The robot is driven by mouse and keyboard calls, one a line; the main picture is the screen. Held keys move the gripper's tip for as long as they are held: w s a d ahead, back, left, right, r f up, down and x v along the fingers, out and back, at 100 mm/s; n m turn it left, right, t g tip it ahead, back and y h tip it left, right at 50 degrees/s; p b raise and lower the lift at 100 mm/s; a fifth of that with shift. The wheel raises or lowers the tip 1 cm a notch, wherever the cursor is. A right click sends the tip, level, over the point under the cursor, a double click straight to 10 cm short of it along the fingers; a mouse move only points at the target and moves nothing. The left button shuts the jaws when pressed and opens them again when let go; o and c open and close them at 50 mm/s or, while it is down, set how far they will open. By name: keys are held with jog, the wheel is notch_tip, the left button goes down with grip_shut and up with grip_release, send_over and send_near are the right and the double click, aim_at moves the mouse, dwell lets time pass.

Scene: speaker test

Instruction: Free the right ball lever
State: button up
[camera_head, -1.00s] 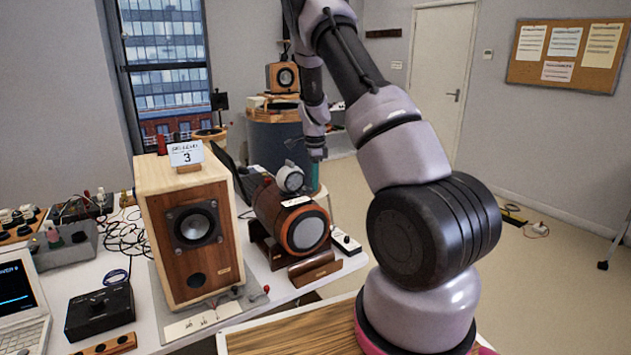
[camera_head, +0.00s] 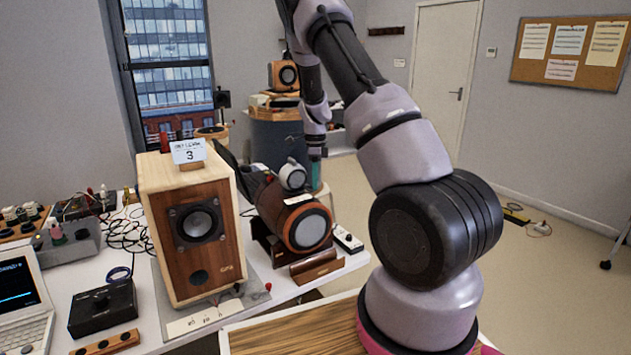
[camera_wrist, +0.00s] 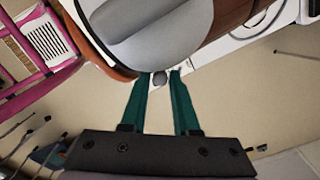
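The barrel-shaped speaker (camera_head: 306,229) lies in a cradle on the bench, with a grey rounded tweeter pod (camera_head: 293,177) on top. In the wrist view, the grey pod (camera_wrist: 165,25) fills the top middle. A small dark grey ball (camera_wrist: 159,78) sits at its lower edge, between the fingertips of my gripper (camera_wrist: 163,74). The teal fingers are apart, one on each side of the ball; I cannot tell whether either touches it. In the head view my gripper (camera_head: 315,172) points down just right of the pod, and the ball cannot be made out.
A wooden box speaker (camera_head: 203,235) with a card marked 3 stands left of the barrel speaker. A small switch strip (camera_head: 347,239) lies at the bench edge. A black box (camera_head: 103,308), a laptop (camera_head: 25,310) and cables are at left. Open floor is to the right.

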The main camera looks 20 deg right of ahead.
jog(key=shift+o, duration=0.9)
notch_tip(320, 180, up, 11)
jog(key=shift+f, duration=0.1)
